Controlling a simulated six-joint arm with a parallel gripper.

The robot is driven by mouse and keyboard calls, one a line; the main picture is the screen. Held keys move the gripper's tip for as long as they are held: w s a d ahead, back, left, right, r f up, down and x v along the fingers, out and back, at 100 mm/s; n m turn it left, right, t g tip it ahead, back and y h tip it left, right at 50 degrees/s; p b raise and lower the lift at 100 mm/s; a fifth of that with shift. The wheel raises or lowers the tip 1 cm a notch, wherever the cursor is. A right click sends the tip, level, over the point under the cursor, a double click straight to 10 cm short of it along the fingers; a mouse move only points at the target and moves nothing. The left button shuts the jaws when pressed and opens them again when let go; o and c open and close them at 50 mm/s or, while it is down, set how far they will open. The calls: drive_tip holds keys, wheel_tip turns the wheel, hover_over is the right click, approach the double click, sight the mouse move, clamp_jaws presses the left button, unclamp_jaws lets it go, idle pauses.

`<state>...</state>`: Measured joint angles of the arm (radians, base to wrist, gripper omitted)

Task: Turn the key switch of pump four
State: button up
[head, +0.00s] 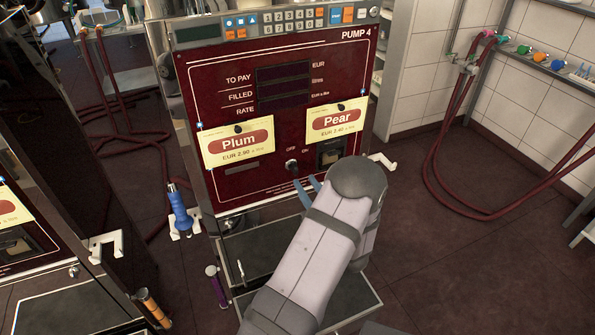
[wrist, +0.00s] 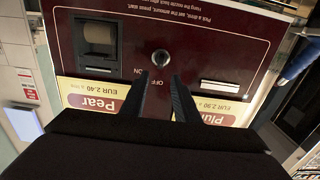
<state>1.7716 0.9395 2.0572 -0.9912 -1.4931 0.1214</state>
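Pump four (head: 222,90) has a dark red front panel marked PUMP 4. My gripper (head: 306,184) is in front of the panel, just below and right of the switch in the head view. In the wrist view, which shows the panel upside down, the two fingers of my gripper (wrist: 158,80) are apart and empty. The key switch (wrist: 161,58) lies just past their tips, roughly centred between them. I cannot tell the exact turn of the key.
A Plum card (head: 238,143) and a Pear card (head: 336,120) are on the panel. A receipt slot (head: 330,153) is right of the switch. A blue nozzle (head: 181,210) hangs at the pump's left side. Red hoses (head: 450,150) hang at the right wall.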

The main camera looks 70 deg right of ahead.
sight(296, 169)
drive_tip(key=shift+p+x, duration=1.05)
drive_tip(key=shift+x, duration=2.5)
drive_tip(key=shift+f, duration=0.1)
drive_tip(key=shift+c, duration=0.3)
clamp_jaws()
